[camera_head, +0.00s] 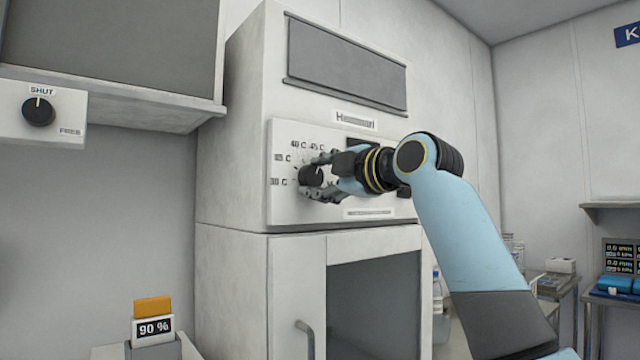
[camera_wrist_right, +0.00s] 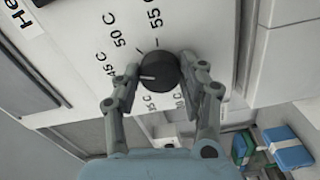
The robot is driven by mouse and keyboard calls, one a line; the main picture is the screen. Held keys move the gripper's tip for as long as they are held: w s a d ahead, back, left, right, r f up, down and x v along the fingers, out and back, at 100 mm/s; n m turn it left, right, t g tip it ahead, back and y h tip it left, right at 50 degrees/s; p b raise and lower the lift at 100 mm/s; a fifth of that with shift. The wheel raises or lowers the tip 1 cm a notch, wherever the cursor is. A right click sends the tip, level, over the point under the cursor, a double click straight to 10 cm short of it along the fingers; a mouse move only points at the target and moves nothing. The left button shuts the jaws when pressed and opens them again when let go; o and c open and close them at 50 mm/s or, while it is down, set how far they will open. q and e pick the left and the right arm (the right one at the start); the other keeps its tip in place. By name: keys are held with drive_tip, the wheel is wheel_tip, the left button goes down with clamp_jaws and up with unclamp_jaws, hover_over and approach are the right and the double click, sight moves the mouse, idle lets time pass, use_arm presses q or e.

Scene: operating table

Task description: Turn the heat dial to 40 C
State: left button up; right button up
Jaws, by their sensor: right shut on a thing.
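The heat dial (camera_head: 311,175) is a round black knob on the white panel of the tall cabinet, with temperature labels around it. It also shows in the right wrist view (camera_wrist_right: 157,71), where its white pointer line points left and slightly down, just below the 45 C label. The 40 C label (camera_head: 298,143) is readable in the head view; in the wrist view a finger seems to cover its place. My right gripper (camera_head: 316,174) is shut on the dial, one finger on either side, as the wrist view (camera_wrist_right: 160,69) shows. My left gripper is out of view.
A second black dial (camera_head: 39,111), marked SHUT and FREE, is on a box at the left. A 90 % display (camera_head: 153,330) stands at lower left. The cabinet's lower door (camera_head: 297,290) has a handle. Shelves and supplies are at the right.

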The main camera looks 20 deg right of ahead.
drive_tip(key=n+b, duration=0.1)
drive_tip(key=n, duration=0.3)
drive_tip(key=shift+n, duration=0.3)
drive_tip(key=shift+n+b, duration=0.75)
drive_tip(key=shift+n, duration=1.15)
drive_tip(key=o, duration=1.2)
drive_tip(key=shift+c, duration=0.2)
drive_tip(key=v, duration=1.2)
